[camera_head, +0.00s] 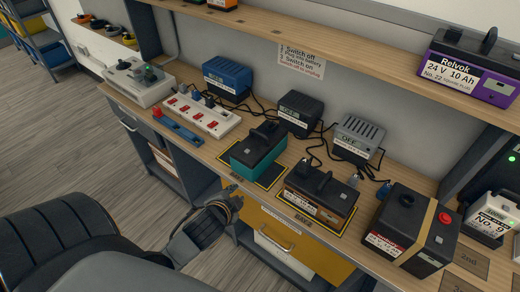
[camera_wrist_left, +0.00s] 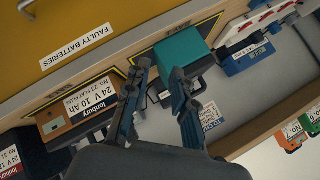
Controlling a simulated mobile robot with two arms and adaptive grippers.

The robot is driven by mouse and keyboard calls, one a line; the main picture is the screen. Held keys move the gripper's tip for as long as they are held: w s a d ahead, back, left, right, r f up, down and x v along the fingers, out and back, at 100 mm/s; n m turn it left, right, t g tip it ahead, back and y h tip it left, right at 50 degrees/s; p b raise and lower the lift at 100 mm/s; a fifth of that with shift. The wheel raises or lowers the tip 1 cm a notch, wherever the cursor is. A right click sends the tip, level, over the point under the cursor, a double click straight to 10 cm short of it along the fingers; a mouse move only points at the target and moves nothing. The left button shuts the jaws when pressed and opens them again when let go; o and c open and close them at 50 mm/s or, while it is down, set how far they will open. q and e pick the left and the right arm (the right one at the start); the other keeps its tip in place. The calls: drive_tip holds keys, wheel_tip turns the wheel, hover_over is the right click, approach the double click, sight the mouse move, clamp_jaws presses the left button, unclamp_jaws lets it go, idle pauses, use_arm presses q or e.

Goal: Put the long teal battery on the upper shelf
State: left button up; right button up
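The teal battery (camera_head: 258,150), with a black top and handle, sits on the workbench in a yellow-and-black marked area. Its teal side also shows in the left wrist view (camera_wrist_left: 184,48), beyond my fingers. My left gripper (camera_head: 232,200) is in front of the bench edge, below and in front of the teal battery and apart from it. In the left wrist view its two fingers (camera_wrist_left: 162,88) are spread with nothing between them. The upper shelf (camera_head: 350,57) runs along the wall above the bench. My right gripper is not in view.
A brown-and-black battery (camera_head: 318,193) stands right of the teal one, and a taped black battery (camera_head: 412,228) farther right. Chargers (camera_head: 300,112) with cables stand behind. A purple battery (camera_head: 466,70) occupies the shelf's right; its middle is clear. A yellow drawer (camera_head: 275,238) is below.

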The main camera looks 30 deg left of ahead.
use_arm(q)
drive_tip(key=w+a+r+m+t+h, duration=0.1)
drive_tip(key=w+a+r+m+t, duration=0.45)
drive_tip(key=w+m, duration=0.3)
drive_tip(key=m+p, duration=0.1)
approach(258, 132)
drive_tip(key=shift+t, duration=0.25)
drive_tip(key=x, duration=0.4)
drive_tip(key=shift+w+d+f, duration=0.2)
drive_tip(key=shift+w+f, duration=0.05)
drive_tip(key=shift+f, duration=0.2)
drive_tip(key=shift+w+a+f+p, duration=0.15)
drive_tip(key=shift+w+p, duration=0.2)
drive_tip(key=shift+w, duration=0.3)
drive_tip(key=shift+m, duration=0.25)
drive_tip(key=shift+p+x, duration=0.4)
drive_tip(key=shift+x, duration=1.9)
drive_tip(key=shift+s+a+f, duration=0.1)
drive_tip(key=shift+c, duration=0.2)
clamp_jaws()
